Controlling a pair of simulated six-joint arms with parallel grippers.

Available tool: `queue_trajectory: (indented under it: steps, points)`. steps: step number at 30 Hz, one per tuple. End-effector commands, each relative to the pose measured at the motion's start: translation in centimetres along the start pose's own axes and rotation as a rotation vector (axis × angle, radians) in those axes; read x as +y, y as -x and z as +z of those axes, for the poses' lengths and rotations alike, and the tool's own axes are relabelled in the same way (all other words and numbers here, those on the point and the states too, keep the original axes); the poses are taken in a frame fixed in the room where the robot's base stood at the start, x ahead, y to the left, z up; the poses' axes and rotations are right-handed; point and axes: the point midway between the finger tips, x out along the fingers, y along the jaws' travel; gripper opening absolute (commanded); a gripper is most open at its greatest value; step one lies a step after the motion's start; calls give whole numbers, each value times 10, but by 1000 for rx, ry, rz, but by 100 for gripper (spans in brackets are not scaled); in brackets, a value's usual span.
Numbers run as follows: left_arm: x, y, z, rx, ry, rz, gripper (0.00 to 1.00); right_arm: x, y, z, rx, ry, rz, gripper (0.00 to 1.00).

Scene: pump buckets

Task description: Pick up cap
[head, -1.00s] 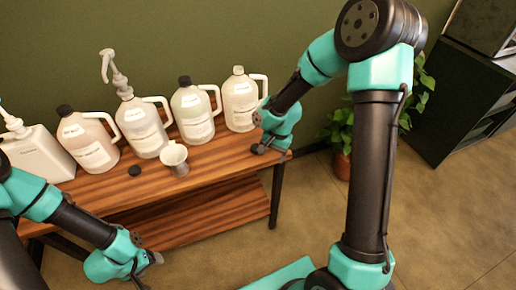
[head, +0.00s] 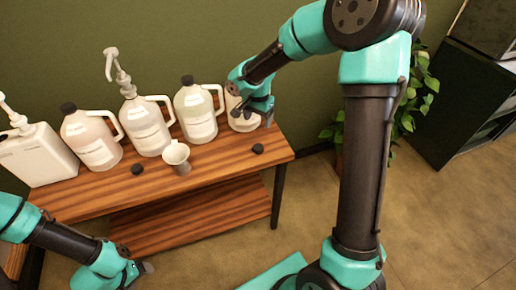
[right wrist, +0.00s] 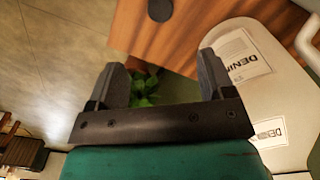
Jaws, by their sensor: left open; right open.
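One black cap (head: 257,148) lies on the wooden table near its right end. It also shows at the top of the right wrist view (right wrist: 160,9). A second black cap (head: 137,169) lies near the front edge, left of the grey cup. My right gripper (head: 254,108) is over the right end of the table, in front of the rightmost jug (head: 243,124) and hiding much of it. In the right wrist view its fingers (right wrist: 160,80) are apart with nothing between them, and the cap is beyond them. My left gripper (head: 143,268) is open and empty, low in front of the table.
A plant (head: 412,95) stands right of the table.

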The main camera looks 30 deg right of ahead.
Motion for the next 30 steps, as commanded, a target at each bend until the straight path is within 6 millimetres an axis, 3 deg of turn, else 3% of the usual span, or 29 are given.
queue_trajectory:
  steps: [15, 19, 30]
  points:
    - [0, 0, 0, 0, 0, 0, 70, 0, -87, 0, -1, 1, 2, 75]
    - [0, 0, 0, 0, 0, 0, 70, 0, -96, 0, -1, 0, 1, 75]
    - [0, 0, 0, 0, 0, 0, 70, 0, -99, 0, -1, 0, 0, 75]
